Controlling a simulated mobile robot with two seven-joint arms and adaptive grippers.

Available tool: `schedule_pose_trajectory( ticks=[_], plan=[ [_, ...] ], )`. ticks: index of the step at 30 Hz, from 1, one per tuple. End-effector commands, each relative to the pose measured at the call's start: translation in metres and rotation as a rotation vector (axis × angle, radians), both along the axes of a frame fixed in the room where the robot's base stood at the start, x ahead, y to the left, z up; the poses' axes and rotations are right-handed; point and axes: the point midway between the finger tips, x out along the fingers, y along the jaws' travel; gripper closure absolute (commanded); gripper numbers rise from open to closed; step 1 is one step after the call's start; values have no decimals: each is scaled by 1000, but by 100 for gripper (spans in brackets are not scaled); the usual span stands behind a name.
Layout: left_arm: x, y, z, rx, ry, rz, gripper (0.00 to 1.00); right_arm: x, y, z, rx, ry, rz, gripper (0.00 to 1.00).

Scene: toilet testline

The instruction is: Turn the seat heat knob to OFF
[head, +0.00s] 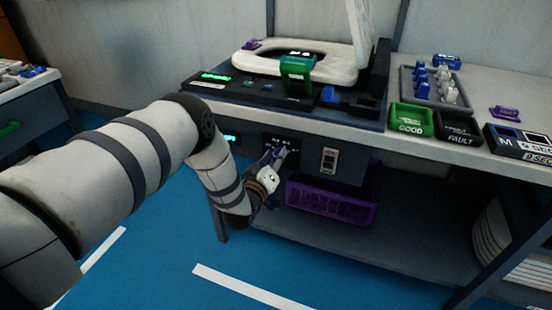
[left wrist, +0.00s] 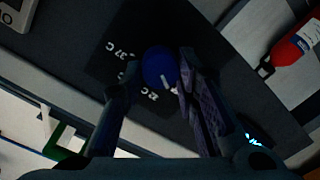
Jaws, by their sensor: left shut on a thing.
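The seat heat knob (left wrist: 158,66) is a round blue dial with a short white pointer mark, on a dark panel (left wrist: 105,32) with white lettering, in the left wrist view. The mark points toward the bottom of that picture, slightly right. My left gripper (left wrist: 156,84) is shut on the knob, one finger on each side. The right finger hides part of the panel. In the head view my left gripper (head: 273,160) is at the panel under the tabletop and largely hides the knob. My right gripper is not in view.
A switch (head: 329,160) sits right of the knob on the bench front. On top are a toilet seat (head: 345,68), a green GOOD bin (head: 410,119) and a black FAULT bin (head: 458,127). A red extinguisher (left wrist: 297,45) shows in the wrist view.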

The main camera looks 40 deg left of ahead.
Motion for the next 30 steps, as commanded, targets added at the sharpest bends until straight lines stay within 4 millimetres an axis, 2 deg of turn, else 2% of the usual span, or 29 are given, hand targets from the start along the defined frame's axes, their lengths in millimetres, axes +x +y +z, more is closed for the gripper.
schedule_pose_trajectory(
  ticks=[9, 25, 26, 28, 30],
  plan=[
    [-1, 0, -1, -101, -22, 0, 100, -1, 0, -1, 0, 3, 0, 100],
    [-1, 0, -1, -119, -25, -1, 100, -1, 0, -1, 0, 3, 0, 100],
    [-1, 0, -1, -119, -25, -1, 67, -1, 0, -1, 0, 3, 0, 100],
    [-1, 0, -1, -119, -25, -1, 52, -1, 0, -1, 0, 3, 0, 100],
    [0, 0, -1, -118, -26, -1, 52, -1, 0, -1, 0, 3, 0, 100]
  ],
)
